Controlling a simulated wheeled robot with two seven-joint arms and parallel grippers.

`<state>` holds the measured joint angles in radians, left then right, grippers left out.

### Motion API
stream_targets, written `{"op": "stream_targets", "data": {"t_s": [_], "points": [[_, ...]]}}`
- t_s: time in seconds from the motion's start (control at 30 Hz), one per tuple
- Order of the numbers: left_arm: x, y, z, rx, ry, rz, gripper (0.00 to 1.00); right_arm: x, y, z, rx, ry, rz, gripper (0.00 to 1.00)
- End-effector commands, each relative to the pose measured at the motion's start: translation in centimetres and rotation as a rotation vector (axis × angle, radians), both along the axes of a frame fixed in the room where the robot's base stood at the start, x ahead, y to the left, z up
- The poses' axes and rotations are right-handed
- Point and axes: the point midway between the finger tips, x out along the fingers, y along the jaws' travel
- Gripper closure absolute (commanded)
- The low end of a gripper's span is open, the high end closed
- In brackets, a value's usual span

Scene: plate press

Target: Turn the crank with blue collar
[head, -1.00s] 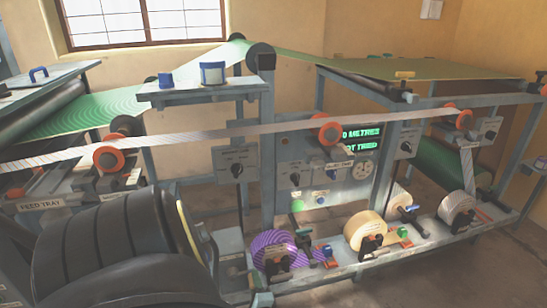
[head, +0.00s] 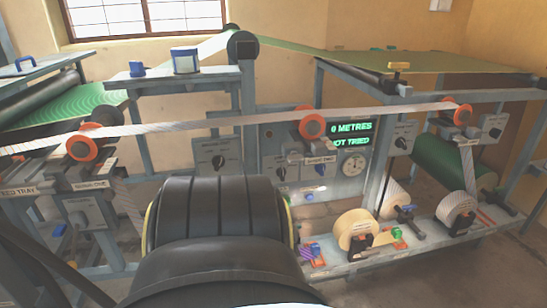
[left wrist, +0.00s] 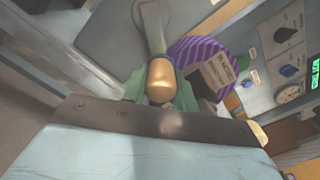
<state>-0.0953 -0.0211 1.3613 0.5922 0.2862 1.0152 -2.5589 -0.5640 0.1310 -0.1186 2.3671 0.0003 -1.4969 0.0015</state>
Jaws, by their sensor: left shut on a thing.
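In the left wrist view my left gripper (left wrist: 162,98) is shut on a brass-coloured crank handle (left wrist: 161,76). Its green finger pads sit on either side of the handle. A grey crank arm (left wrist: 151,28) runs up from the handle. A purple striped roll (left wrist: 199,52) with a label lies just beyond the handle. In the head view my dark left arm fills the lower middle and hides the gripper and the held crank. My right gripper is not in view.
A display (head: 351,134) reads 0 metres. A pale web (head: 215,122) crosses the machine above my arm.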

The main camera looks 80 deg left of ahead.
Motion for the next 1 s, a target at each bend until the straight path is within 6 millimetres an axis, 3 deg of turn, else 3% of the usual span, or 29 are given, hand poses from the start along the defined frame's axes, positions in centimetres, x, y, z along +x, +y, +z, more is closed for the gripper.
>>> {"op": "stream_targets", "data": {"t_s": [0.5, 0.53, 0.67, 1.0], "points": [[-0.74, -0.08, -0.07, 0.001, 0.017, 0.008, 1.0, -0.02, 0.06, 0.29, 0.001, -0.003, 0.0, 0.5], [-0.74, -0.08, -0.07, 0.001, 0.017, 0.008, 0.68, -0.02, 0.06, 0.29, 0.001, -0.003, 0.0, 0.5], [-0.71, -0.06, -0.07, 0.0, 0.017, 0.007, 0.51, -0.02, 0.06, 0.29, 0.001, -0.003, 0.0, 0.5], [-0.63, -0.33, -0.07, 0.0, 0.016, 0.006, 0.5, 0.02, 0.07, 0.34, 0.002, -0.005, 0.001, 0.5]]}}
